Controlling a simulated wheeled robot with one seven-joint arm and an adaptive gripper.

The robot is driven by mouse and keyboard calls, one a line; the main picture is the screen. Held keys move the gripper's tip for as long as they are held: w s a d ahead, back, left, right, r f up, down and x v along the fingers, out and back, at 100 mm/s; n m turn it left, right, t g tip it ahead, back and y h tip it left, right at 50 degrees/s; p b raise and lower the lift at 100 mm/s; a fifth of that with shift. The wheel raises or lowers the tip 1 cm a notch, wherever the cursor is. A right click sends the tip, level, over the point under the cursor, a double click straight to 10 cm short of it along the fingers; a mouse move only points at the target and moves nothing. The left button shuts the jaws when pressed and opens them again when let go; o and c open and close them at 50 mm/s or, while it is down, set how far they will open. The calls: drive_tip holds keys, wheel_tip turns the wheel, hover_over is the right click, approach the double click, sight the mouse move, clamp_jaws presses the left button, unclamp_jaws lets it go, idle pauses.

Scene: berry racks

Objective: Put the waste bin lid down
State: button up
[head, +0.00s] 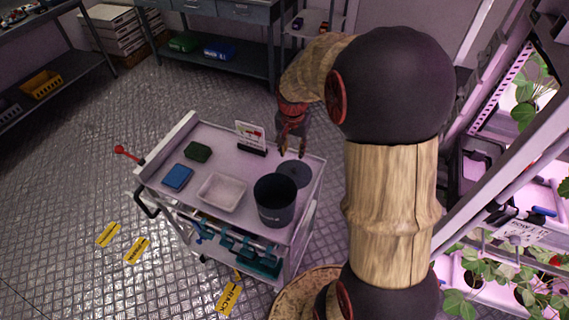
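The waste bin (271,207) is a dark grey open-topped bin standing upright near the front right of the cart's top. The lid (295,175) is a dark round disc that appears to lie flat on the cart top, just behind and to the right of the bin. The bin hides part of its edge. My gripper (291,154) points down just above the back of the lid. Its two fingers look spread apart with nothing visible between them. I cannot tell whether the fingertips touch the lid.
The cart top (170,210) also carries a white tray (222,192), a blue sponge (178,177), a green pad (198,151) and a small sign (251,138) close left of my gripper. Plant racks (500,205) stand at the right. The floor left of the cart is mostly clear.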

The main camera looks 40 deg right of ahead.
drive_tip(key=s+a+r+n+t, duration=0.2)
drive_tip(key=s+a+r+n, duration=0.25)
drive_tip(key=a+r, duration=0.35)
drive_tip(key=s+a+r+n+t, duration=0.1)
drive_tip(key=s+a+r+n, duration=0.2)
drive_tip(key=s+a+r, duration=0.4)
drive_tip(key=s+a+r+n+t+y, duration=0.1)
drive_tip(key=s+a+r+n, duration=0.1)
drive_tip(key=s+a+n, duration=0.2)
drive_tip(key=s+a, duration=0.2)
drive_tip(key=s, duration=0.1)
drive_tip(key=shift+a+r, duration=0.3)
